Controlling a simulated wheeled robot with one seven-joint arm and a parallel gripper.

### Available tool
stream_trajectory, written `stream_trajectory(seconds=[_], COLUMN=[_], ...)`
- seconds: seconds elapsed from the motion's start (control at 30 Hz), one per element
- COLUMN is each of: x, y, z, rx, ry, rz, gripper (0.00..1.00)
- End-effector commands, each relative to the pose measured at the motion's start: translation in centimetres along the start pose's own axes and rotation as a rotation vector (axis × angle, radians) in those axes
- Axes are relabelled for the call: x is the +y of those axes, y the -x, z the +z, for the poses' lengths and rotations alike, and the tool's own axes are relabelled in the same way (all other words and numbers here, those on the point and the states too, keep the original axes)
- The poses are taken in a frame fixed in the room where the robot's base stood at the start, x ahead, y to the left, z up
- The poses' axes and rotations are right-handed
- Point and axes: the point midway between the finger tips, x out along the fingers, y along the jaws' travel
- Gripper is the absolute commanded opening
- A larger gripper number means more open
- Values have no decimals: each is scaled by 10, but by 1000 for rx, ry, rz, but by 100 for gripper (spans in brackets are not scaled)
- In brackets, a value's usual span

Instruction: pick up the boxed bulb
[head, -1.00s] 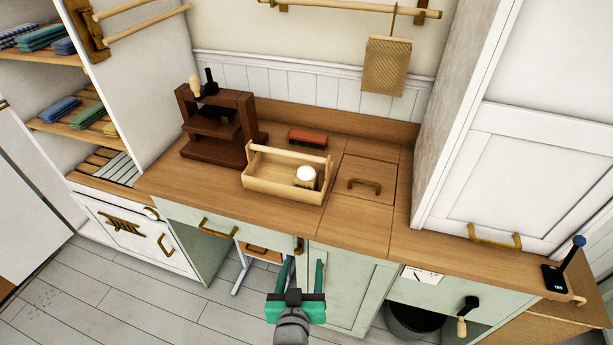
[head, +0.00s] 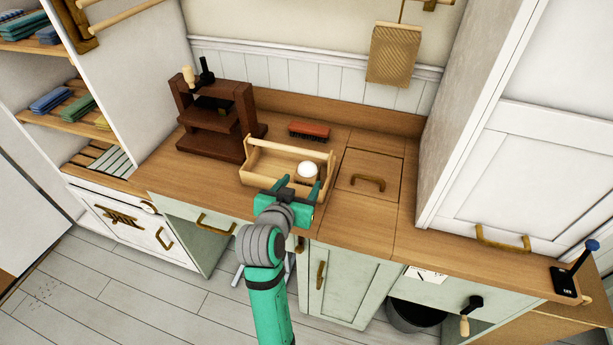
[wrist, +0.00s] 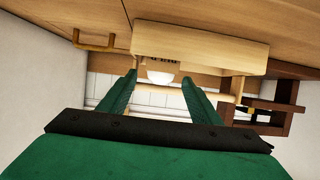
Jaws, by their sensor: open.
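The boxed bulb (head: 307,169) shows as a white round bulb; its small box is mostly hidden in the head view. It stands inside a wooden carrier with a handle (head: 262,182), toward the right end. In the wrist view the white bulb (wrist: 160,77) appears between my fingers, beyond their tips, with the carrier's wall (wrist: 215,47) above it in the picture. My gripper (head: 299,184) is open and empty at the carrier's front right side. Its fingers (wrist: 158,82) point toward the bulb and I see no contact with it.
A dark brown wooden stand (head: 214,120) is left of the carrier. A red-backed brush (head: 309,130) lies behind it. A hatch with a brass handle (head: 368,183) is to the right. The counter (head: 350,226) right of the carrier is clear.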

Motion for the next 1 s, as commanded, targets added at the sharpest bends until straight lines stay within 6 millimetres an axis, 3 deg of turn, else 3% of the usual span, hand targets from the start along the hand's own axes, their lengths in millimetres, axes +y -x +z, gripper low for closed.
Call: stream_trajectory(seconds=[0.33,0.6,0.93,1.0], x=[0,-6,-7,-7], y=[-28,-63,-70,-70], z=[2,6,6,6], rx=[0,1,1,1], ry=[0,2,3,3], rz=[0,-4,-6,-6], gripper=[58,58,58,43])
